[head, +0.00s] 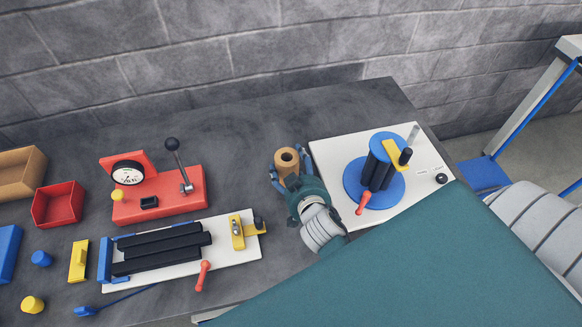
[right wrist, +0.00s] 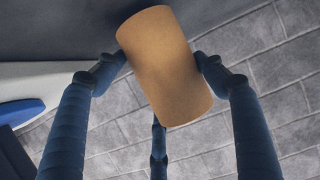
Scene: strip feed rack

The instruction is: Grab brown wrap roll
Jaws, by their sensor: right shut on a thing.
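The brown wrap roll (head: 287,162) is a short tan cylinder with a hole in its top, on or just above the dark bench. My right gripper (head: 285,172) is shut around it, with blue fingers on both sides. In the right wrist view the roll (right wrist: 165,65) is between two fingertips (right wrist: 160,70), tilted in the picture, and a third finger shows below and behind it. I cannot tell whether the roll touches the bench. My left gripper is not in view.
A white board (head: 329,149) with a blue spool (head: 381,166) and a red-handled crank (head: 363,203) is just right of the roll. A red gauge press (head: 185,192) and a white strip rack (head: 225,258) are to the left. The bench behind the roll is clear.

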